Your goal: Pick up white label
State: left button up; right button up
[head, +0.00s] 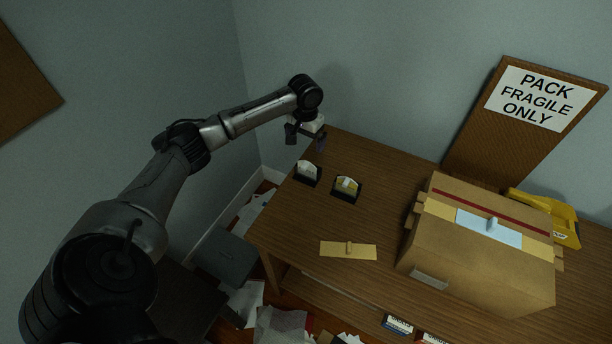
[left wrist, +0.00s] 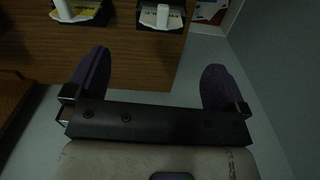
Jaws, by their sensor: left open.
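A white label (head: 306,168) stands in a small black holder (head: 307,179) near the left edge of the wooden table. It also shows in the left wrist view (left wrist: 172,20), at the top. My left gripper (head: 306,141) is open and empty, with its fingers apart behind and above this holder. In the left wrist view, my dark fingers (left wrist: 158,75) point towards the table, with the holder beyond them. Another pale label with a knob (head: 491,227) lies on top of the cardboard box. My right gripper is not in view.
A second black holder (head: 346,196) with a yellow label stands just right of the first. A yellow label with a knob (head: 347,250) lies on the table. The cardboard box (head: 480,275), a yellow object (head: 567,224) and a sign board (head: 521,120) fill the right side.

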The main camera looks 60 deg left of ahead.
aim_at(305, 165)
pick_arm(q)
jog(key=shift+n, duration=0.4)
notch_tip(305, 165, down, 8)
jog(key=shift+w+a+b, duration=0.1)
jog(key=shift+b, duration=1.05)
jog(key=shift+f, duration=0.75)
jog(key=f+b, duration=0.2)
jog(key=f, duration=0.2)
jog(key=shift+s+f, duration=0.15)
jog(key=shift+s, duration=0.05)
jog(key=shift+c, duration=0.6)
jog(key=c, duration=0.6)
jog(key=shift+o, duration=0.2)
jog(key=shift+r, duration=0.6)
notch_tip(305, 165, up, 3)
jog(key=shift+r+p, duration=0.1)
jog(key=shift+p, duration=0.8)
jog(key=w+d+r+p, duration=0.3)
jog(key=d+r, duration=0.3)
jog(key=d, duration=0.5)
jog(key=shift+w+r, duration=0.4)
jog(key=shift+w, duration=0.1)
